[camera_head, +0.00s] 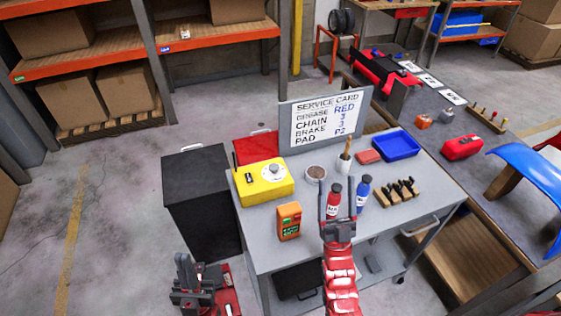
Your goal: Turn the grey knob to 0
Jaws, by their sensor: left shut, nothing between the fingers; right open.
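The grey knob (274,168) sits on a white round dial on top of a yellow box (264,190), at the left back of the grey cart top. The dial's marks are too small to read. My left gripper (184,262) is shut and empty, low at the left front, off the cart and well away from the knob. My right gripper (337,185) is open over the cart's front middle, to the right of the yellow box. A red bottle (334,199) shows between its fingers; I cannot tell whether they touch it.
On the cart (260,230) are an orange meter (289,221), a blue bottle (363,192), a round tin (315,174), a brush cup (344,162), a blue tray (398,146) and a tool block (396,193). A service card board (325,118) stands behind. A black cabinet (200,195) adjoins the left.

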